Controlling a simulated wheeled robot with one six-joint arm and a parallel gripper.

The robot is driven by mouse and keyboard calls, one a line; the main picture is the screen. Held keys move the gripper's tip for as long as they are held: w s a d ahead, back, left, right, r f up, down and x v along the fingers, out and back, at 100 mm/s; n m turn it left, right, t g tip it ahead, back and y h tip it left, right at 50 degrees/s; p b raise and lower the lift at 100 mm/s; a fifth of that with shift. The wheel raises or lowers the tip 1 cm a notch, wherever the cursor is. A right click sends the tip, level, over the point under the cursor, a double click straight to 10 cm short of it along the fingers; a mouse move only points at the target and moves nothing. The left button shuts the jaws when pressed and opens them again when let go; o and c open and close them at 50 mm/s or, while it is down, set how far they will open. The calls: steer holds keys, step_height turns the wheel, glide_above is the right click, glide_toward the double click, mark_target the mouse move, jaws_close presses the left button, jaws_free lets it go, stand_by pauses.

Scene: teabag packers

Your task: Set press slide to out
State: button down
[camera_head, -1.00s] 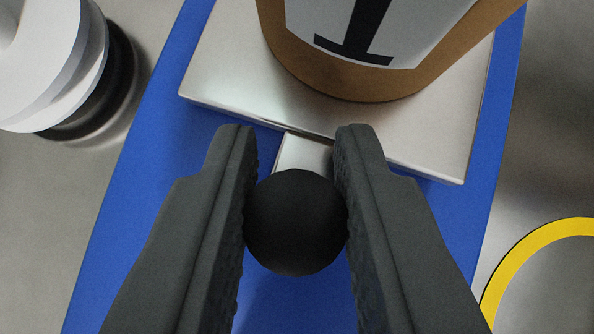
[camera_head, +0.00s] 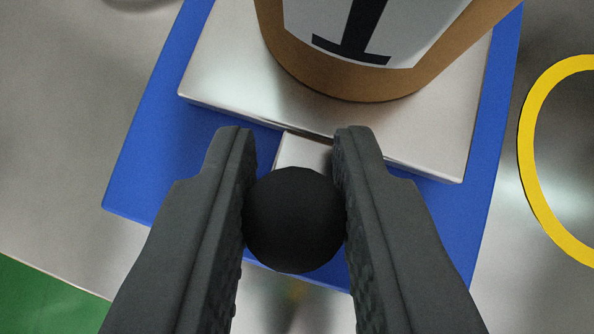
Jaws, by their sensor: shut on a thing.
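The press slide is a silver metal plate (camera_head: 225,75) with a short metal stem (camera_head: 303,150) that ends in a round black knob (camera_head: 295,220). My gripper (camera_head: 295,190) is shut on the knob, one dark finger on each side. A brown cylindrical container (camera_head: 350,85) with a white label and a black mark stands on the plate; its top is out of view. The plate lies over a blue base (camera_head: 150,170), whose front edge shows just below the knob.
A yellow ring (camera_head: 530,160) marks the grey metal surface (camera_head: 60,130) at the right. A green area (camera_head: 40,300) lies at the lower left, past the metal's edge. The metal left of the blue base is mostly clear.

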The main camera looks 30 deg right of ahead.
steer(key=c, duration=1.2)
jaws_free()
steer(key=shift+s+a, duration=0.1)
steer(key=shift+a, duration=0.1)
steer(key=shift+c, duration=0.2)
steer(key=shift+r, duration=0.1)
steer(key=v, duration=1.7)
steer(key=shift+s, duration=0.15)
steer(key=s+a+r+n+t+y, duration=0.1)
steer(key=s+a+n+t+y, duration=0.1)
steer(key=s+a+t, duration=0.3)
steer(key=s+a+r+n+t+y, duration=0.2)
steer(key=s+a+n+t, duration=0.2)
steer(key=a, duration=0.9)
steer(key=shift+s+t+y, duration=0.4)
steer(key=shift+s, duration=0.45)
